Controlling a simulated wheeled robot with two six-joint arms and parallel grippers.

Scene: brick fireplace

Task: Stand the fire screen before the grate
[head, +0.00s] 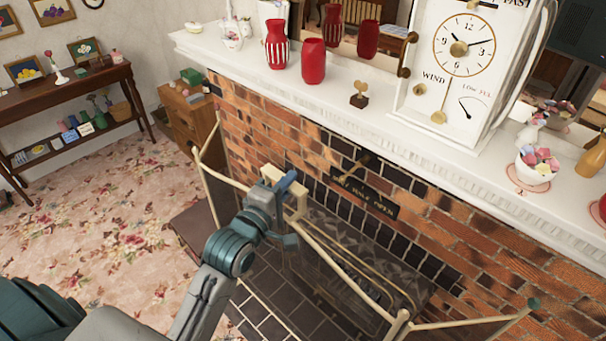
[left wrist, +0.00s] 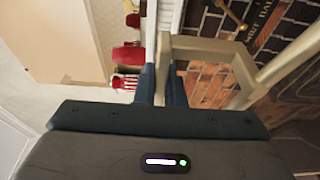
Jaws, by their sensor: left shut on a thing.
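The fire screen (head: 350,281) has a cream frame with see-through panels. Its two side wings angle away from the middle panel. It is upright over the dark tiled hearth, in front of the fireplace opening. I cannot tell whether its feet touch the tiles. My left gripper (head: 289,186) is shut on the cream handle at the top of the middle panel. The left wrist view shows the handle (left wrist: 205,46) at the blue fingers (left wrist: 160,84). The grate is hard to make out in the dark opening behind the panels. My right gripper is not in view.
The brick surround (head: 262,140) carries a white mantel (head: 330,92) with red vases (head: 313,62) and a large clock (head: 462,50). A brass lever (head: 355,166) sticks out above the opening. A small wooden cabinet (head: 187,115) stands left of it. The flowered carpet (head: 100,230) is clear.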

